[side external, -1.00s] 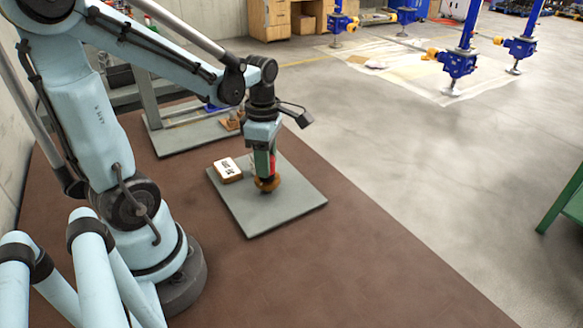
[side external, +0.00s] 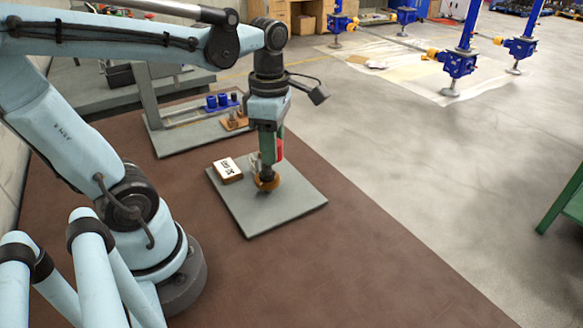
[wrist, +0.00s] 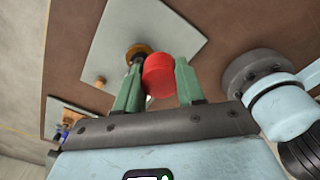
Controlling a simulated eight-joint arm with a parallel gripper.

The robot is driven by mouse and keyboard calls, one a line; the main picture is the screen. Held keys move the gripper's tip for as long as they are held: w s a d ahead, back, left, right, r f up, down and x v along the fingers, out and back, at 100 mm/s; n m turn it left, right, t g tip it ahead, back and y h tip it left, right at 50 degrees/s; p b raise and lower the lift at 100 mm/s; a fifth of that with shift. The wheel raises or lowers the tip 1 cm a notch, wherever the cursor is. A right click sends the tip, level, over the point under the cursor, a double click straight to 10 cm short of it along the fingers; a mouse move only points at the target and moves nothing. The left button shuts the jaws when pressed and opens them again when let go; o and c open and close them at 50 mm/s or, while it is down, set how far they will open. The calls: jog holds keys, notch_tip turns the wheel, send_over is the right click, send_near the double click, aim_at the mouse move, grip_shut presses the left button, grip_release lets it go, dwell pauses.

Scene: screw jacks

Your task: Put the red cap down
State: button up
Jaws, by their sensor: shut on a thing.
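The red cap (side external: 280,150) is held between the green fingers of my gripper (side external: 269,158). In the wrist view the cap (wrist: 159,76) sits between the two fingers of my gripper (wrist: 160,66), which are shut on it. An orange-brown round base with a dark post (side external: 267,183) stands on the grey plate (side external: 265,214). The cap is above this base, apart from it. The base also shows beyond the cap in the wrist view (wrist: 138,49), with its post partly hidden by a finger.
A small box with a white marked top (side external: 228,170) lies on the plate's left part. Behind is another grey plate with blue cylinders (side external: 221,101) and a wooden block (side external: 234,121). The front and right parts of the near plate are clear.

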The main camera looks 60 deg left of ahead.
jog(key=s+d+r, duration=0.1)
jog(key=d+r, duration=0.3)
jog(key=d, duration=0.2)
jog(key=s+d+f+m, duration=0.3)
jog(key=s+d+m, duration=0.1)
jog(key=d, duration=0.4)
jog(key=s+d+f+m, duration=0.4)
jog(key=s+d+m, duration=0.1)
jog(key=d, duration=0.3)
send_over(312, 259)
notch_tip(312, 259, down, 7)
jog(key=shift+f, duration=2)
jog(key=shift+f, duration=0.15)
jog(key=o, duration=1.1)
